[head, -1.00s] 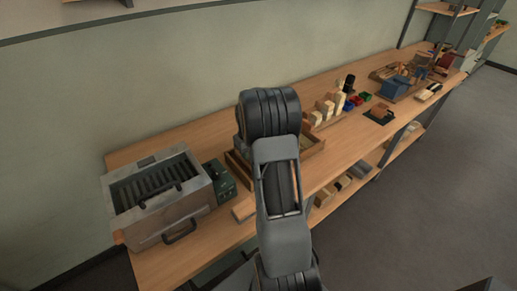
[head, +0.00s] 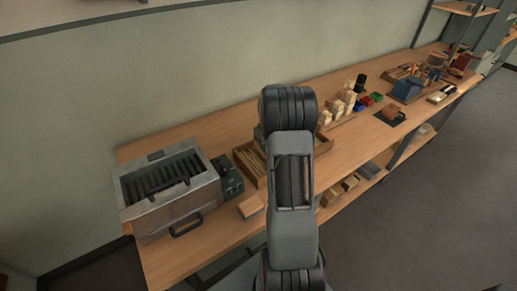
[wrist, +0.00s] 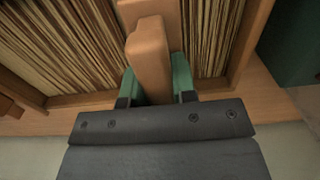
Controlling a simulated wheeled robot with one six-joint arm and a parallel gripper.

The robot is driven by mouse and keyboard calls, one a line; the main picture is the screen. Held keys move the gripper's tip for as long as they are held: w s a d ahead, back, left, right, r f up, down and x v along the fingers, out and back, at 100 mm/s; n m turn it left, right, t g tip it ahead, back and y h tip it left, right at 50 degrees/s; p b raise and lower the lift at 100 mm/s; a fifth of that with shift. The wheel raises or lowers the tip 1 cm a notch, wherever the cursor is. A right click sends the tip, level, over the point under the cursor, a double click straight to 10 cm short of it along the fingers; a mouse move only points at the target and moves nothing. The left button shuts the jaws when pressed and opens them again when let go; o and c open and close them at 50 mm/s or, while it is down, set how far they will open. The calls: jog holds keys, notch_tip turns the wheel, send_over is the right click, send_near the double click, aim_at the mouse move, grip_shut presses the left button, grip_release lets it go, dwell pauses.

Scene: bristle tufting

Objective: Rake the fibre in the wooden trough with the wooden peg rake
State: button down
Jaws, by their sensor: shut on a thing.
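The wooden trough (wrist: 75,103) fills much of the wrist view, with straw-brown fibre (wrist: 65,50) lying in it as long strands. My gripper (wrist: 157,78) has green fingers shut on the handle of the wooden peg rake (wrist: 150,55). The handle stands over the fibre, between two fibre areas. The rake's pegs are hidden, so I cannot tell whether they touch the fibre. In the head view the trough (head: 240,160) shows left of my arm, which hides part of it, the gripper and the rake.
A grey metal box with dark slots (head: 130,215) stands at the bench's left end, beside a small dark green box (head: 228,178). A wooden block (head: 250,206) lies near the front edge. Wooden blocks (head: 334,112) and coloured bins stand right of my arm. Bare bench lies behind the trough.

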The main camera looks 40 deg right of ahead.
jog(key=d+p, duration=0.1)
jog(key=d, duration=0.6)
jog(key=s+d+p, duration=0.1)
jog(key=d+p, duration=0.1)
jog(key=d, duration=0.6)
jog(key=d+p, duration=0.1)
jog(key=d, duration=0.7)
jog(key=shift+s, duration=0.2)
jog(key=shift+a, duration=0.1)
jog(key=shift+w+a+b, duration=0.1)
jog(key=shift+a+b, duration=0.3)
jog(key=shift+a, duration=1.35)
jog(key=shift+d, duration=0.1)
jog(key=shift+d+p, duration=0.6)
jog(key=shift+d, duration=1.05)
jog(key=shift+r, duration=0.1)
notch_tip(320, 180, up, 9)
jog(key=p, duration=0.5)
jog(key=shift+p, duration=0.4)
